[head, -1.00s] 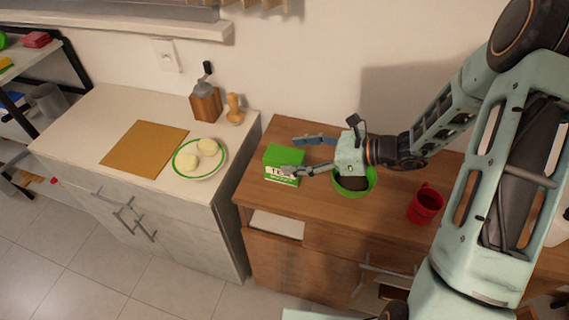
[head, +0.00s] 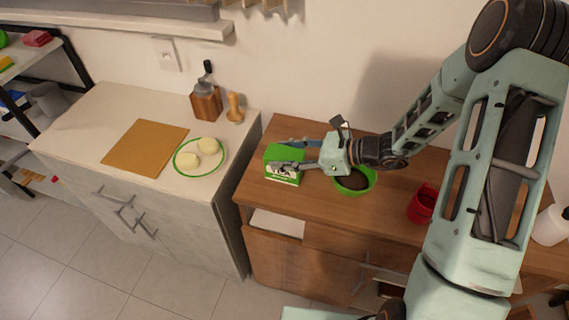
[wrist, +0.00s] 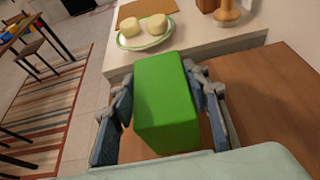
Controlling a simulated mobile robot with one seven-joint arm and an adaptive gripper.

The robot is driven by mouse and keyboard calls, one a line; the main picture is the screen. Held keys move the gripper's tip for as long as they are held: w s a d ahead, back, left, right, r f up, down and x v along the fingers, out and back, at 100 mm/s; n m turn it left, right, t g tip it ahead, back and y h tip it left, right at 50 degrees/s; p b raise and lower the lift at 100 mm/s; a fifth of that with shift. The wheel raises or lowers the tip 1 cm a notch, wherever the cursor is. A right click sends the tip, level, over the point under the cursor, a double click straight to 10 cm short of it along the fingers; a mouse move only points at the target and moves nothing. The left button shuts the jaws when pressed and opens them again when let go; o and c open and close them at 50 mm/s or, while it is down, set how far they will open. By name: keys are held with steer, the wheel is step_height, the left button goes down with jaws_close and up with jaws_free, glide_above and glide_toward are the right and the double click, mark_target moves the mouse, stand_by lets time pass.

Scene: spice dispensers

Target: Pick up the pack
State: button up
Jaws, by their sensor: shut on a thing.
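The pack is a green box (head: 284,155) with a white label on its front. It stands upright near the left edge of the wooden counter in the head view. My gripper (head: 291,154) reaches it from the right, with one finger along its front face and the other behind it. In the wrist view the green pack (wrist: 167,100) sits between the two fingers, and my gripper (wrist: 162,105) is shut on it. The pack's underside is hidden, and I see no clear gap under it.
A green bowl with dark contents (head: 354,182) stands just under my wrist. A red mug (head: 422,204) is farther right. The white counter (head: 100,110) to the left holds a plate with two pale round pieces (head: 199,157), a board (head: 146,148) and a grinder (head: 206,100).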

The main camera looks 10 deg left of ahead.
steer(key=shift+r, duration=0.45)
step_height(320, 180, up, 2)
steer(key=shift+r, duration=0.1)
steer(key=s+d+r, duration=0.8)
steer(key=s+r, duration=0.2)
steer(key=s, duration=0.1)
steer(key=shift+s+d, duration=0.15)
steer(key=w+d+t, duration=0.1)
steer(key=w, duration=0.1)
steer(key=w+d+m+p, duration=0.1)
steer(key=w+d, duration=0.1)
steer(key=w+d+m+t+p, duration=0.1)
steer(key=w+d, duration=0.1)
steer(key=shift+w+f+t, duration=0.3)
steer(key=shift+w, duration=0.1)
steer(key=shift+c, duration=0.2)
steer(key=w+d+f+m+t+h+p, duration=0.2)
steer(key=w+d+f+m+t, duration=0.1)
steer(key=w+d, duration=0.4)
steer(key=shift+w+d+f, duration=0.15)
steer(key=shift+d+f, duration=0.35)
steer(key=shift+d, duration=0.4)
